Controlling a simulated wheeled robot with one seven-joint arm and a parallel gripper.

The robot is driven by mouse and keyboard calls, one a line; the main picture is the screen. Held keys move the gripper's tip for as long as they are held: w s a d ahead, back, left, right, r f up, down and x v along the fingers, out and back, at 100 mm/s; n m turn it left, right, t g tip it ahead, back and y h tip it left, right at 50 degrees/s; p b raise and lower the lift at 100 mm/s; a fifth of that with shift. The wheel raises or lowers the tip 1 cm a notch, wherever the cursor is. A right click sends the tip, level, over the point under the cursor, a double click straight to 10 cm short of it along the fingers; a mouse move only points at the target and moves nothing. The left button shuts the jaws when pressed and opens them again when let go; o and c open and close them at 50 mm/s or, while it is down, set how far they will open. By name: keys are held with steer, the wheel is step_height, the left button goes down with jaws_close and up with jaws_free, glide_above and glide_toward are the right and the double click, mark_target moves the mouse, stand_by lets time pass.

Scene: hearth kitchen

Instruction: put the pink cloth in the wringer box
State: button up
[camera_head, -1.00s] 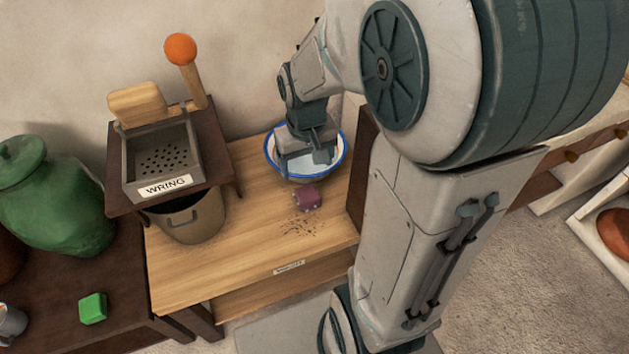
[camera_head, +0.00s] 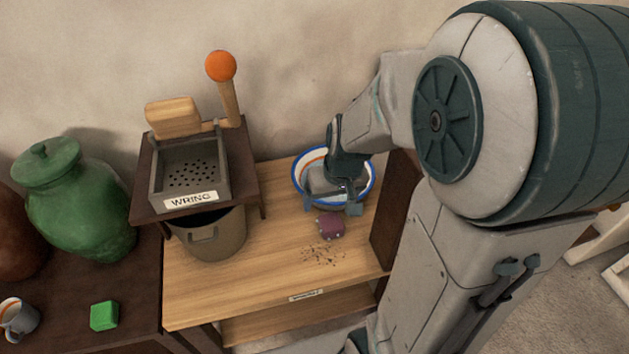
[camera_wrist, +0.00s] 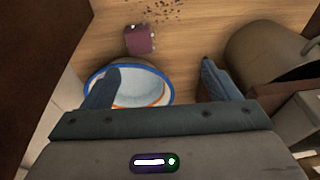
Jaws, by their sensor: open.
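The pink cloth (camera_head: 330,226) looks like a small dark pink block with pale dots. It lies on the wooden counter just in front of the white, blue-rimmed bowl (camera_head: 369,190), and it also shows in the wrist view (camera_wrist: 139,40). The wringer box (camera_head: 157,182) is a grey open box with a perforated floor and a WRING label, on a dark stand to the left; its floor looks empty. My gripper (camera_head: 332,203) is open and empty above the bowl, behind the cloth. In the wrist view, its fingers (camera_wrist: 160,84) are spread, the left one overlapping the bowl (camera_wrist: 165,97).
An orange-knobbed lever (camera_head: 221,68) and wooden block (camera_head: 173,117) rise behind the box. A bucket (camera_head: 212,240) stands below it. A green block (camera_head: 104,316), mug (camera_head: 18,318) and green jar (camera_head: 75,205) are at left. Dark crumbs (camera_head: 323,255) lie before the cloth.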

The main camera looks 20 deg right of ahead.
glide_toward(331, 220)
steer(key=f+b, duration=0.1)
steer(key=b, duration=0.1)
steer(key=a+f+b, duration=0.1)
steer(key=f+b, duration=0.1)
steer(key=shift+w+a+f+h, duration=0.1)
steer(key=shift+a+h, duration=0.15)
steer(key=shift+h, duration=0.15)
steer(key=shift+t, duration=0.3)
steer(key=shift+d+b+x, duration=0.2)
steer(key=shift+b+x, duration=0.55)
steer(key=shift+x, duration=0.6)
steer(key=shift+d+b+x, duration=0.2)
steer(key=shift+b+x, duration=0.55)
steer(key=shift+x, duration=0.6)
steer(key=c, duration=1.2)
steer(key=shift+r, duration=0.25)
steer(key=shift+c, duration=0.2)
